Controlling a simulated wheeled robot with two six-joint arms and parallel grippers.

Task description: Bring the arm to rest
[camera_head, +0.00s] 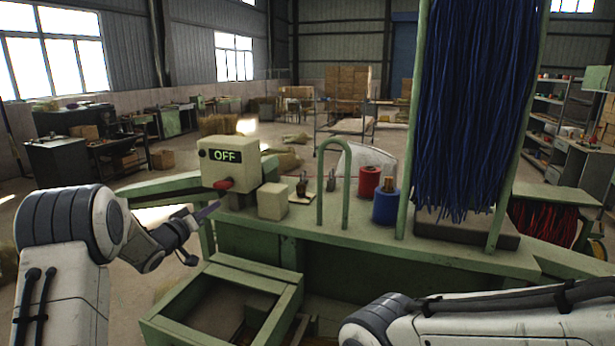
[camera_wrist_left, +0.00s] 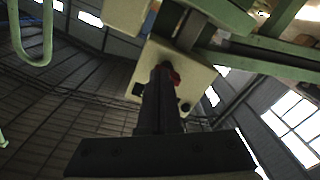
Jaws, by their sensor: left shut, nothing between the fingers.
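My left gripper (camera_head: 212,210) is shut and empty. In the head view its tip is just below and left of the red knob (camera_head: 222,184) on the pale control box (camera_head: 232,160), whose display reads OFF. In the left wrist view the shut fingers (camera_wrist_left: 160,85) point at the box (camera_wrist_left: 196,78), and the red knob (camera_wrist_left: 173,77) shows partly behind their tips. I cannot tell whether the fingers touch it. My right arm comes in at the lower right, and its gripper is out of view.
A green bench (camera_head: 330,228) carries a small pale box (camera_head: 272,201), a green hoop (camera_head: 321,185), red (camera_head: 369,182) and blue (camera_head: 385,208) spools. Blue bristles (camera_head: 470,110) hang from a green frame at right. A green open frame (camera_head: 255,268) stands in front, below the bench.

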